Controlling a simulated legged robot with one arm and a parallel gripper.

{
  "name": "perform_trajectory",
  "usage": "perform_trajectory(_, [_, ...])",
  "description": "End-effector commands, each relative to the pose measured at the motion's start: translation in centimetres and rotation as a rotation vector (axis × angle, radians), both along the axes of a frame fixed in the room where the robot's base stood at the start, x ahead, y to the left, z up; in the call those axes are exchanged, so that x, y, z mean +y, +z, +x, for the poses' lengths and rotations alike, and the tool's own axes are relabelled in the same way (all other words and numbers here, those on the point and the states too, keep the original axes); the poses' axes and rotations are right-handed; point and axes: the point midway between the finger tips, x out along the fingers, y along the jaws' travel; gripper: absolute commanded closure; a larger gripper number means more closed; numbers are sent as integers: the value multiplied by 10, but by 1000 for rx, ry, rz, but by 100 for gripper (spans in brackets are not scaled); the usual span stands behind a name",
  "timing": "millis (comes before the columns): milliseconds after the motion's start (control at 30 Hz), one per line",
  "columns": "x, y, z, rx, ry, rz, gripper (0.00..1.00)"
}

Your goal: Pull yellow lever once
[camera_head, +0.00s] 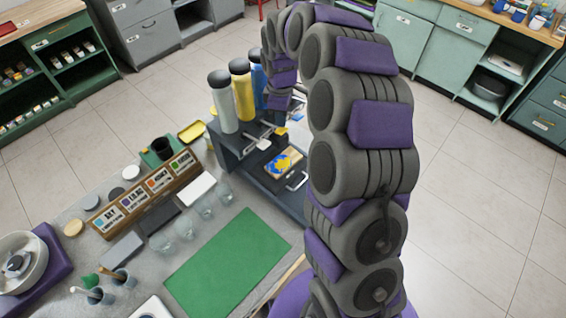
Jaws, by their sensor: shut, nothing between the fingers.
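A dark dispenser (229,150) stands at the table's far end with a white canister (224,108), a yellow canister (243,95) and a blue canister (258,84) on top. Small levers stick out of its front. The yellow lever (281,131) shows as a small yellow tip between a white lever (263,144) and another lever partly hidden by my arm. My arm arches over, and my gripper (272,116) hangs down close in front of the canisters, just above the levers. It is small and dark here, shut and empty. Whether it touches the yellow lever cannot be told.
A box with a yellow and blue picture (283,162) lies on the dispenser's base beside a metal handle (297,181). Glass beakers (183,227), a labelled wooden rack (147,194) and a green mat (229,262) are nearer. Tiled floor is open to the right.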

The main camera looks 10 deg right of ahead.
Motion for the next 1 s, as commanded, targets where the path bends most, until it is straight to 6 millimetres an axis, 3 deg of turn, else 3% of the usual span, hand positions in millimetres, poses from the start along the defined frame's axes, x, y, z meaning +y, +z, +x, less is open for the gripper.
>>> perform_trajectory(600, [0,55,1,-1,0,0,100])
perform_trajectory(1000, [0,56,0,0,0,0,100])
